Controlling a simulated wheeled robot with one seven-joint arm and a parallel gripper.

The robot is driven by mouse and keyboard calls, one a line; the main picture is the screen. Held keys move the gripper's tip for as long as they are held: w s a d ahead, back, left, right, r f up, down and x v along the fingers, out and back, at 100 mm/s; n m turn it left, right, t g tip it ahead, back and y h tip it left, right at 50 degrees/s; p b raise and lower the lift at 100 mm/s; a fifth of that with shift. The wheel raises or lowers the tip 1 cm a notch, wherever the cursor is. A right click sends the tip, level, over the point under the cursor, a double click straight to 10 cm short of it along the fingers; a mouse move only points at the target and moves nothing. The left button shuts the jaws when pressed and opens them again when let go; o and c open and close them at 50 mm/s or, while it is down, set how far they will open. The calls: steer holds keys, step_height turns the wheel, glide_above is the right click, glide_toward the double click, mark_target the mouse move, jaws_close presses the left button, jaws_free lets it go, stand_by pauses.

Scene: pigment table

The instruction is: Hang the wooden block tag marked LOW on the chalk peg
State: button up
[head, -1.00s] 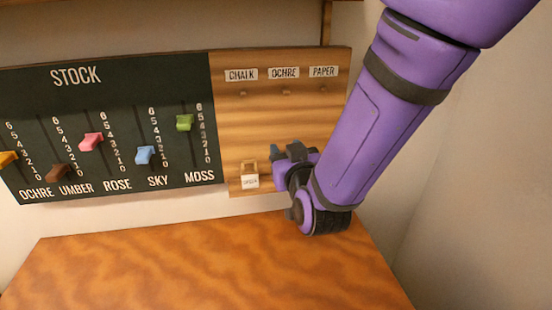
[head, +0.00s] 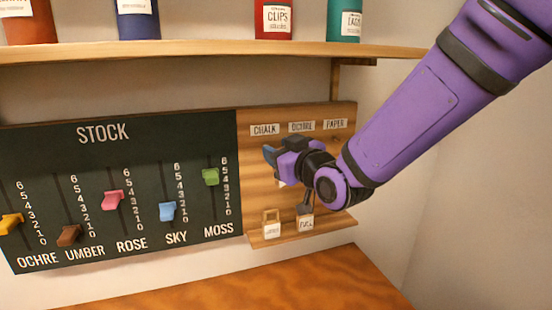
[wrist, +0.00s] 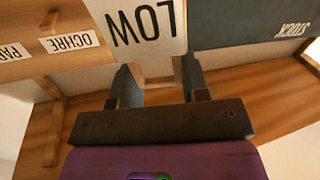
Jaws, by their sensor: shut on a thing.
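The wooden block tag marked LOW (wrist: 145,22) fills the top middle of the wrist view, its lettering upside down there. My gripper (wrist: 155,80) is shut on it, with one dark finger on each side. In the head view my gripper (head: 272,160) is just below the CHALK label (head: 265,129) on the wooden peg board (head: 258,190). The chalk peg itself is hidden behind my gripper there and cannot be made out in the wrist view. The LOW tag is mostly hidden by my gripper in the head view. I cannot tell whether the tag touches the peg.
OCHRE (head: 301,127) and PAPER (head: 335,124) labels are to the right. Two tags, one reading FULL (head: 306,223) and one unreadable (head: 271,229), stand on the board's lower ledge. The STOCK board (head: 110,190) with sliders is at left. A shelf (head: 200,48) with cans runs above.

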mark_target(264, 141)
steer(key=shift+w+a+f, duration=0.15)
steer(key=shift+w+a, duration=0.25)
steer(key=shift+w, duration=0.95)
steer(key=shift+w+a+f, duration=0.1)
steer(key=shift+w+a, duration=0.25)
steer(key=shift+w, duration=0.95)
steer(key=shift+w+a+f, duration=0.15)
steer(key=shift+w+a, duration=0.25)
steer(key=shift+w, duration=0.95)
steer(key=shift+w+f, duration=0.1)
steer(key=shift+w, duration=0.15)
steer(key=shift+w+f, duration=0.1)
steer(key=shift+w, duration=0.05)
